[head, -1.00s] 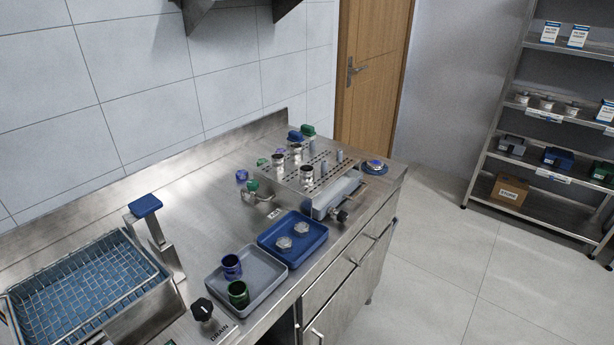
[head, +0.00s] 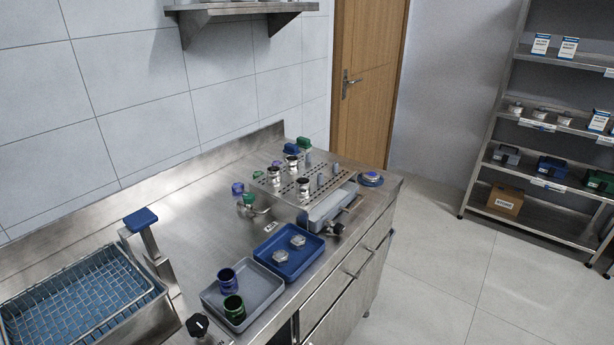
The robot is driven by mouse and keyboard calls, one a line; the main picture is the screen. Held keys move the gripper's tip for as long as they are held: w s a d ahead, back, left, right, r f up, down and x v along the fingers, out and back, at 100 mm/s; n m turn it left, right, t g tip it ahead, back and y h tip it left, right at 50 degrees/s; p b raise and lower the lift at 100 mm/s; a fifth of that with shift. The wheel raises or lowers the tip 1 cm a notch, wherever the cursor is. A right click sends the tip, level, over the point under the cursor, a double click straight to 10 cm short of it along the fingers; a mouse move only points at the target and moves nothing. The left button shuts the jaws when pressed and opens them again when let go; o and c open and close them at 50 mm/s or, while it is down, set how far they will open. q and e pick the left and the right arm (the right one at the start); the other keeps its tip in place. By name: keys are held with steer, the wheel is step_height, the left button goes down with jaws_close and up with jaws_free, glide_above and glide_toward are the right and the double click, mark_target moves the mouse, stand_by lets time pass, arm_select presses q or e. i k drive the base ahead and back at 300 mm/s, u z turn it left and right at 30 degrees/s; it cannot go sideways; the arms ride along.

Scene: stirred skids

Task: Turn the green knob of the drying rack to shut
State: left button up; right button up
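The drying rack (head: 275,190) is a perforated metal plate standing on the steel counter, with several metal cups and pegs on it. A green knob (head: 249,199) sits on a small metal valve at the rack's front left side. Its exact turn is too small to tell. A second green cap or knob (head: 303,143) shows at the rack's back, beside a blue one (head: 290,149). A black knob (head: 337,228) is at the front right, by the grey box under the rack. Neither of my grippers is in view.
A blue tray (head: 268,269) with two metal caps and a grey tray (head: 262,303) with a blue and a green cup stand in front. A wire basket (head: 60,318) is at left. A shelf unit (head: 492,165) stands right, beyond open floor (head: 450,270).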

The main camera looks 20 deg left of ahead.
mark_target(248, 198)
steer(key=z, duration=1.6)
steer(key=i, duration=0.65)
steer(key=u, duration=4.25)
